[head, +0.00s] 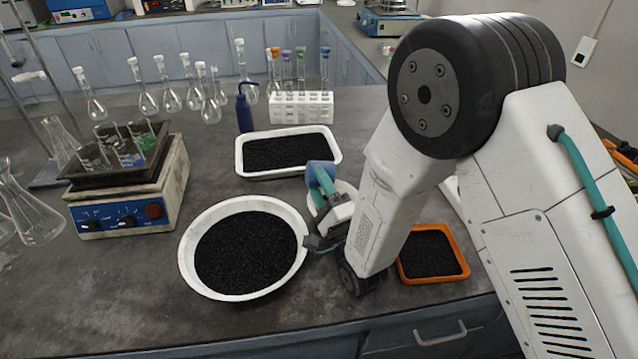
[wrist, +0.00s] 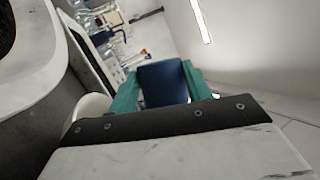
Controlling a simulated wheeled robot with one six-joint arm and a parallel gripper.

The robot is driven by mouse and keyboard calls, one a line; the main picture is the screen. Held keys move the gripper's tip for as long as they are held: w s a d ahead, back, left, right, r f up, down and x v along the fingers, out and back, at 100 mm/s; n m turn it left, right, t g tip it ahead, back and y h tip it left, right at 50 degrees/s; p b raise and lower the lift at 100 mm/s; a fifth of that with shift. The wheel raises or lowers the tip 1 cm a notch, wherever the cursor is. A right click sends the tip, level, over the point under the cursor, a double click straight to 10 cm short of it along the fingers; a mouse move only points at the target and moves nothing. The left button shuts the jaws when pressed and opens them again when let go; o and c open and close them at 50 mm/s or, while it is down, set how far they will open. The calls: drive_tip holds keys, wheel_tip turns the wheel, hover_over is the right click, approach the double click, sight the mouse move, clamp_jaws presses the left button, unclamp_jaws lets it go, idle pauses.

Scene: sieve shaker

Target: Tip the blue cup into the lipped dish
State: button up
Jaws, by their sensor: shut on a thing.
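The blue cup (head: 320,172) is held between the teal fingers of my gripper (head: 324,184), above the bench and just right of the large white dish. In the wrist view the cup (wrist: 163,83) sits between both fingers; its mouth and contents do not show. A wide round white dish (head: 190,262) with a raised rim holds black granules. A smaller white round thing (head: 346,188) shows behind my gripper, mostly hidden. I cannot tell which of these two is the lipped dish.
A white rectangular tray (head: 240,160) of black granules stands behind, an orange tray (head: 402,268) of granules at right. The front left bench is clear.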

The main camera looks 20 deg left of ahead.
drive_tip(key=n+g, duration=0.1)
drive_tip(key=n, duration=0.1)
drive_tip(key=n+g, duration=0.1)
drive_tip(key=n, duration=0.1)
drive_tip(key=shift+s+a+f+g, duration=0.1)
drive_tip(key=shift+a+g, duration=0.1)
drive_tip(key=shift+g, duration=0.1)
drive_tip(key=n+g, duration=0.1)
drive_tip(key=n, duration=0.1)
drive_tip(key=shift+n+g, duration=0.3)
drive_tip(key=shift+n, duration=0.1)
drive_tip(key=n+g, duration=0.1)
drive_tip(key=n, duration=0.1)
drive_tip(key=shift+s+a+n, duration=0.1)
drive_tip(key=shift+a+n, duration=0.05)
drive_tip(key=shift+n, duration=0.15)
drive_tip(key=n, duration=0.1)
drive_tip(key=n+g+h, duration=0.1)
drive_tip(key=n, duration=0.1)
drive_tip(key=shift+r+g+h, duration=0.2)
drive_tip(key=shift+g+h, duration=0.1)
drive_tip(key=shift+f+n+h, duration=0.15)
drive_tip(key=shift+n+h, duration=0.15)
drive_tip(key=shift+n, duration=0.3)
